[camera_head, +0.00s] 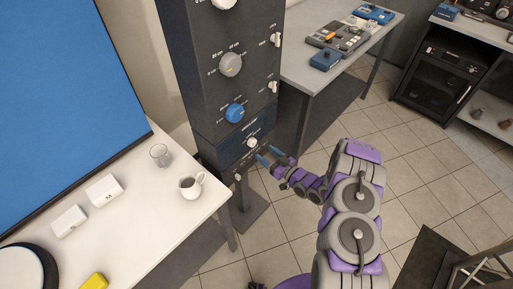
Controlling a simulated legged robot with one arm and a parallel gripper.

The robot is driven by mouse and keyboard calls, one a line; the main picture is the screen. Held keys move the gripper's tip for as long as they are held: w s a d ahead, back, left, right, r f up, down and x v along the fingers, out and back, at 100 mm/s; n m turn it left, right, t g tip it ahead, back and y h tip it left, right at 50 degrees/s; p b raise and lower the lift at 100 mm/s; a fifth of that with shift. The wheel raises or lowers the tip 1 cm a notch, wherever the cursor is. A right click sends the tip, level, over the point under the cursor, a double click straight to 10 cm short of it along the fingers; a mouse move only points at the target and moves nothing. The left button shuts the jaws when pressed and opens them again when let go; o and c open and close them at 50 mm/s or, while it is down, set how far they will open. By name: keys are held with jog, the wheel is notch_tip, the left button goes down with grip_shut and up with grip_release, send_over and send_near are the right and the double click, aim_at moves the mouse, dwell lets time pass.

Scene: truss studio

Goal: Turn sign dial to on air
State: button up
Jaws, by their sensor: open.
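A dark upright panel (203,84) carries several dials. A small white knob (252,142) sits on the lower blue-grey section. The labels are too small to read, so I cannot tell which is the sign dial. My gripper (268,156) is open and empty, just below and right of the small white knob. Its blue-tipped fingers point toward the panel; contact cannot be made out.
White switches (276,40) are on the panel's right side. A white table (140,215) at left holds a mug (190,187), a glass (159,155) and small white boxes. A grey table (345,73) with control devices stands behind right. Tiled floor (410,170) is open at right.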

aim_at(254, 144)
jog(key=b+x, duration=0.1)
jog(key=x, duration=0.5)
jog(key=shift+w+a, duration=0.15)
jog(key=shift+w, duration=0.05)
jog(key=c, duration=1)
